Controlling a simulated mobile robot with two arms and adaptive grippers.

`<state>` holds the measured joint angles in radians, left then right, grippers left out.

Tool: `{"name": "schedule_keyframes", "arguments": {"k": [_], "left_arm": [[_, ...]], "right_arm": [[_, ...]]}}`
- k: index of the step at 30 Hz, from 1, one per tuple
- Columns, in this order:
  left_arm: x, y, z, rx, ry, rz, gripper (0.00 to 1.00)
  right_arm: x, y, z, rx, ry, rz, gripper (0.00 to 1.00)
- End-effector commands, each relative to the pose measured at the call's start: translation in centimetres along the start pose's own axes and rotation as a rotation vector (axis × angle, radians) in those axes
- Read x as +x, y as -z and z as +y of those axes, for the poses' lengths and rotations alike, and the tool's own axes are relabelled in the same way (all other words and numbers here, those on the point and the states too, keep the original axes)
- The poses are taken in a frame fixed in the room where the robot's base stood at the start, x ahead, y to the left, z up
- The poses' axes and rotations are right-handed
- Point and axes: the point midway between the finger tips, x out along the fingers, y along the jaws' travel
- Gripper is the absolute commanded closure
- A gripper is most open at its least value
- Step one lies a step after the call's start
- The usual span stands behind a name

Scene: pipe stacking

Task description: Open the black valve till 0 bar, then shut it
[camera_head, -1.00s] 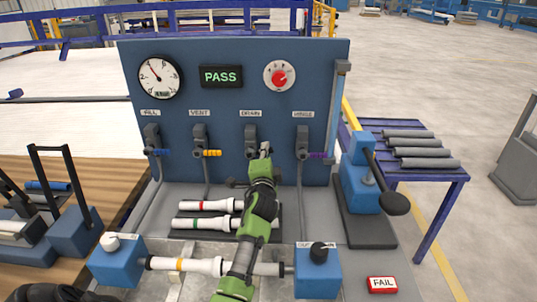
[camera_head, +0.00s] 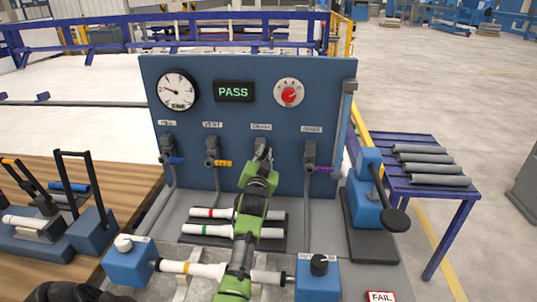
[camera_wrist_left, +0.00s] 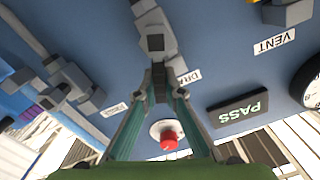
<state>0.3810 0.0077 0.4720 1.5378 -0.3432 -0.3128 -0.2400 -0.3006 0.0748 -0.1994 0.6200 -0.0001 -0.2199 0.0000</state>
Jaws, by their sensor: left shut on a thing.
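The black valve at the DRAIN label (camera_head: 262,146) is on the blue panel; its handle is mostly hidden behind my gripper in the head view. My left gripper (camera_head: 263,162) reaches up to it from the front. In the left wrist view, the gripper's fingers (camera_wrist_left: 162,84) close on the handle just below the grey valve body (camera_wrist_left: 155,38). The round pressure gauge (camera_head: 178,91) at the panel's upper left has its needle pointing left and slightly up; the exact value is too small to read.
The panel also has a blue-handled FILL valve (camera_head: 176,160), a yellow-handled VENT valve (camera_head: 222,163), a purple-handled valve (camera_head: 324,169), a green PASS display (camera_head: 234,92) and a red knob (camera_head: 289,95). A blue lever press (camera_head: 368,205) stands at right. White pipes lie below my arm.

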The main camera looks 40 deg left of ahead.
Motion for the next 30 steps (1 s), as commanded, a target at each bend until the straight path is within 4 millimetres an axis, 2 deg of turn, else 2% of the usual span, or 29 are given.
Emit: {"name": "schedule_keyframes", "arguments": {"k": [6,15,30], "left_arm": [[0.0,0.1,-1.0,-0.181,0.000,0.001,1.00],[0.0,-0.3,-1.9,-0.350,0.000,0.000,1.00],[0.0,-0.5,-2.2,-0.424,-0.001,0.000,1.00]], "right_arm": [[-0.8,0.1,-0.1,0.000,0.001,0.001,0.29],[-1.2,0.1,0.2,-0.001,-0.003,0.000,0.29],[-1.4,0.1,0.6,-0.003,-0.007,0.000,0.29]]}}
